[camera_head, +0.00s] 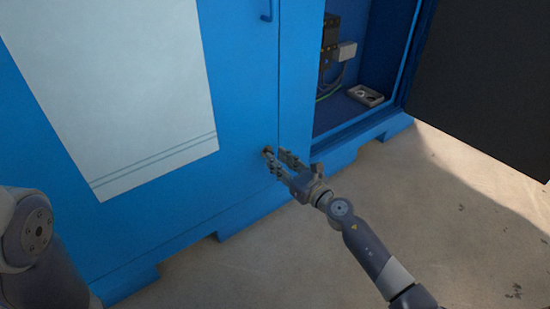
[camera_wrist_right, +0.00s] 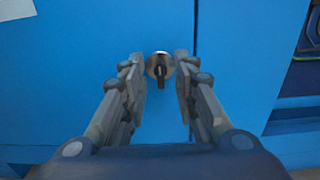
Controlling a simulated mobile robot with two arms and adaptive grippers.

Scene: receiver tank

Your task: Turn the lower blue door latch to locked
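The lower latch (camera_wrist_right: 160,68) is a small round metal piece with a dark upright tab, set in the blue door near its right edge. In the head view the latch (camera_head: 267,150) shows small at the fingertips. My right gripper (camera_head: 279,159) is at the latch. In the right wrist view my right gripper (camera_wrist_right: 158,70) is open, with one finger on each side of the latch and visible gaps between. The blue door (camera_head: 238,100) is flat against the cabinet. My left gripper is out of view; only part of my left arm shows at the lower left.
A blue handle (camera_head: 267,10) is higher on the door. To the right, an open compartment holds a grey tray-like part (camera_head: 365,96) and cables. A dark open door panel (camera_head: 485,80) stands at the far right. The concrete floor (camera_head: 270,265) in front is clear.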

